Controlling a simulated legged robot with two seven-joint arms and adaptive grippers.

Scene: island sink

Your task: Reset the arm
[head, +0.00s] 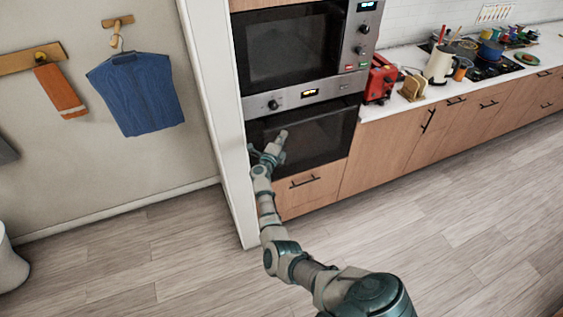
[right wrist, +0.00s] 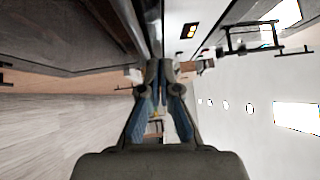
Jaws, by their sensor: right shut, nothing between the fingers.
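My right arm reaches up and forward from the bottom of the head view. My right gripper (head: 277,143) is in front of the lower built-in oven (head: 325,135), beside the white end panel. In the right wrist view my right gripper (right wrist: 160,68) has its fingers together at the tips, with nothing between them. From these views I cannot tell whether it touches the oven door. The oven door looks shut. My left gripper shows in neither view.
A microwave (head: 290,48) sits above the oven. A blue garment (head: 137,92) hangs on the left wall. The wooden floor (head: 440,230) is clear.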

